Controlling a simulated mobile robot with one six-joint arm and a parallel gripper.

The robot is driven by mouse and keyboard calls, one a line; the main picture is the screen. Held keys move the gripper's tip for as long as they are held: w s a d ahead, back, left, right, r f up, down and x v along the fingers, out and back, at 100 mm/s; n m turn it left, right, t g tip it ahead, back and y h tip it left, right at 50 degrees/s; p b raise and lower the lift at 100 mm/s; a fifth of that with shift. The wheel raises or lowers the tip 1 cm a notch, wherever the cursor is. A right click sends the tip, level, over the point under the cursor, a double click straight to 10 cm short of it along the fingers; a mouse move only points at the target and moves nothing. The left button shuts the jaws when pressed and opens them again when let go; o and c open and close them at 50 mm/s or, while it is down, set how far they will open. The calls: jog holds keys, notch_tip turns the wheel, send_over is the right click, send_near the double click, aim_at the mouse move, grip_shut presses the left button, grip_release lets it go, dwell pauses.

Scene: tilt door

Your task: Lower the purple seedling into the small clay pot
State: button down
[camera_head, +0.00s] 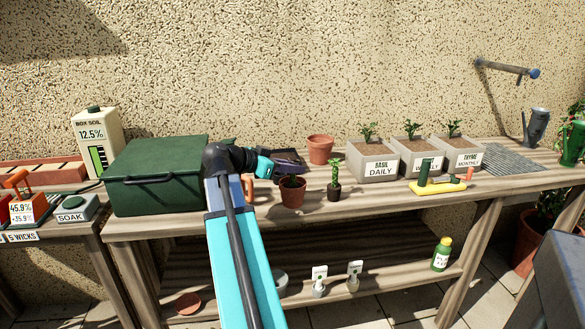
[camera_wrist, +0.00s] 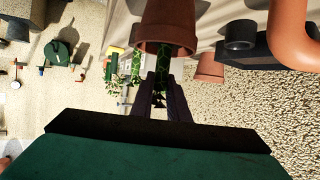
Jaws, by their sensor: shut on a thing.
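The small clay pot (camera_head: 292,190) stands near the bench's front edge, right of the green box, with dark matter in its mouth. It also shows at the top of the wrist view (camera_wrist: 165,24). My gripper (camera_head: 276,171) is just left of and above the pot's rim. In the wrist view my dark fingers (camera_wrist: 161,84) are closed around a leafy green stem (camera_wrist: 161,69), which I take as the seedling. The stem reaches the pot's rim. I cannot tell how deep it sits, and no purple is clear on it.
A green seedling in a dark pot (camera_head: 335,178) stands close on the right. A larger clay pot (camera_head: 320,149) and a dark tray (camera_head: 288,160) are behind. The green box (camera_head: 157,175) is left. Grey planters (camera_head: 372,162) and a yellow-based tool (camera_head: 437,187) are farther right.

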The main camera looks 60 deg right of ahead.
jog(key=shift+f+b, duration=0.5)
jog(key=shift+f, duration=0.25)
dwell(0.8)
jog(key=c, duration=1.6)
grip_release()
jog(key=shift+c, duration=0.2)
jog(key=shift+a, duration=0.1)
jog(key=v, duration=1.3)
jog(key=shift+w+a, duration=0.2)
jog(key=shift+a, duration=0.1)
